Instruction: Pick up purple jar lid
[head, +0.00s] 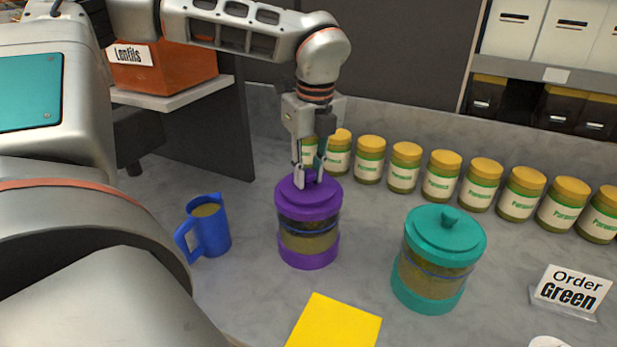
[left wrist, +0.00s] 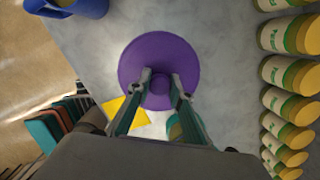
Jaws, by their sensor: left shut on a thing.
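The purple jar lid (head: 292,197) sits on top of the purple jar (head: 308,243), which has a clear middle and a purple base. My left gripper (head: 309,180) points straight down over it, with its fingers closed around the lid's knob. In the left wrist view the lid (left wrist: 140,60) is a round purple disc, and the fingertips of my left gripper (left wrist: 161,87) stand on either side of the knob. The lid looks seated on the jar, with no clear gap. My right gripper is not in view.
A teal lidded jar (head: 438,262) stands to the right. A blue mug (head: 214,231) stands to the left. A row of yellow-capped jars (head: 441,178) lines the back. A yellow sheet (head: 338,322) lies in front, and an order sign (head: 570,290) stands at right.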

